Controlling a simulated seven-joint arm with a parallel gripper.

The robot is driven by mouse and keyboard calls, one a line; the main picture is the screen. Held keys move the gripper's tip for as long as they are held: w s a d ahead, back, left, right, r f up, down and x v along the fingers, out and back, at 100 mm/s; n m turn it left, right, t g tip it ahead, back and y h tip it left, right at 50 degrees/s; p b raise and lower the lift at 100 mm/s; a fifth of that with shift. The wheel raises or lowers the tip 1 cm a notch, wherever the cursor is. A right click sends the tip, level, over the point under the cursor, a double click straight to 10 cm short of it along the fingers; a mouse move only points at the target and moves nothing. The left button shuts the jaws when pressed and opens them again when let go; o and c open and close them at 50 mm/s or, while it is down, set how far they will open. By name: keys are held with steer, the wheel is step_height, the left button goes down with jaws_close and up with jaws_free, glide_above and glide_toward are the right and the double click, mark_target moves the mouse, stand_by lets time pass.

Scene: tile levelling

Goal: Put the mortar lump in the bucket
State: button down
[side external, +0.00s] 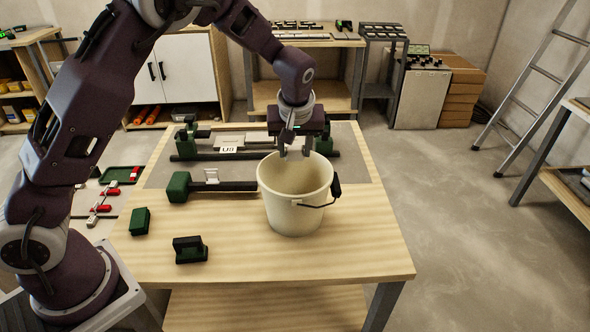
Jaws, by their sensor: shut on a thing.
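The cream bucket (296,208) stands upright near the right side of the wooden worktable, its handle hanging down at the front right. My gripper (295,152) points down over the back part of the bucket's mouth, its fingertips at about rim height in the picture. It is shut on the mortar lump, which is too small and too grey to make out clearly between the fingers. I cannot tell how deep the fingertips are relative to the rim. The part of the bucket's inside that I see looks empty.
A green-ended clamp bar (212,186) lies left of the bucket, and a longer tool (250,156) lies behind it on a grey slab (160,174). A green block (140,221) and a dark-handled float (190,249) lie at front left. The table's front right (350,262) is clear.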

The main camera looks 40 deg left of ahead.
step_height(320, 180, down, 17)
steer(key=shift+r, duration=0.15)
steer(key=c, duration=0.8)
jaws_free()
